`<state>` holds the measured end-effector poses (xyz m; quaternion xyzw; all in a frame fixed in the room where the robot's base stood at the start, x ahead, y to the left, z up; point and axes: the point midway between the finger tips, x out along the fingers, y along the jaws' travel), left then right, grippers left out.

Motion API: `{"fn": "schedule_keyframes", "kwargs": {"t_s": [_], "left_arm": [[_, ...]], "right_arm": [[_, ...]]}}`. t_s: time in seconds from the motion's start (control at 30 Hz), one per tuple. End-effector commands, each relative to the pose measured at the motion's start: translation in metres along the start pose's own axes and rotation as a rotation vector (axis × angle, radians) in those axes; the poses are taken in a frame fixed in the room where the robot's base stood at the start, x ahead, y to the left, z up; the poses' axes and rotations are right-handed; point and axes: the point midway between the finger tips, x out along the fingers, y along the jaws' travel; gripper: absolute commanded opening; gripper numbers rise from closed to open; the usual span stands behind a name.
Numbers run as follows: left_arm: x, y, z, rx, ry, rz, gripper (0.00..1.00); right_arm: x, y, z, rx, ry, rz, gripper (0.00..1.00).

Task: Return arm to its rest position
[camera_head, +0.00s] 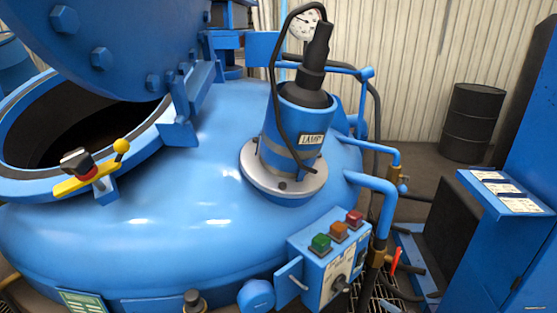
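Neither of my grippers shows in the head view, and I make out no part of my arms. The big blue furnace (205,225) fills the left and middle. Its thick lid (110,35) with bolts stands raised at the upper left. The round opening (85,120) below the lid is dark inside, and its contents are hidden. A yellow handle (90,178) with a yellow ball sits at the rim's near side. A blue cylinder labelled "LAMP" (298,125) stands on the furnace top with a black cable.
A control box (335,255) with green, orange and red buttons sticks out at the front. Blue pipes (375,185) and hoses run down beside it. A blue cabinet (515,175) stands at the right. A black drum (472,118) is at the back, with open floor around it.

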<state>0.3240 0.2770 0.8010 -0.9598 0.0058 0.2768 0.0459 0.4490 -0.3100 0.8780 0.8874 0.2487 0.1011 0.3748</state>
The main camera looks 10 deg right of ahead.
Motion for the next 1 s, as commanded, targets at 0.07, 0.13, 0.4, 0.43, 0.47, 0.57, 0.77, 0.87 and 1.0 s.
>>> {"fn": "schedule_keyframes", "kwargs": {"t_s": [0.07,0.13,0.4,0.43,0.47,0.57,0.77,0.87,1.0], "left_arm": [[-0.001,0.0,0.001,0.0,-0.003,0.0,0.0],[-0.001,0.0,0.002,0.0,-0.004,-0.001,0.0],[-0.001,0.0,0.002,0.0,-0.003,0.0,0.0],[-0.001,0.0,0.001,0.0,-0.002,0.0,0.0],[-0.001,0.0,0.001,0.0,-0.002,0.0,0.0],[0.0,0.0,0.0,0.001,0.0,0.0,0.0],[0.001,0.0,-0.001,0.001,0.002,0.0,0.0],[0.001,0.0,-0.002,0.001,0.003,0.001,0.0],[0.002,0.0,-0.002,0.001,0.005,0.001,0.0]], "right_arm": [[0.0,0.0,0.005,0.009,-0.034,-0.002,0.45],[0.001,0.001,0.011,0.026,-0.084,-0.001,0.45],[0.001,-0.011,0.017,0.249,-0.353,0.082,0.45],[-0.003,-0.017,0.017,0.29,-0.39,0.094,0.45],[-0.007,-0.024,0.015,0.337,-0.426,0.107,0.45],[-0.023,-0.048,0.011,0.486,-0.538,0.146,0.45],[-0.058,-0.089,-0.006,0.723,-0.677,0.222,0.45],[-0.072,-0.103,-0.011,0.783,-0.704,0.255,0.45],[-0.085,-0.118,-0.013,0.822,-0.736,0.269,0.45]]}}
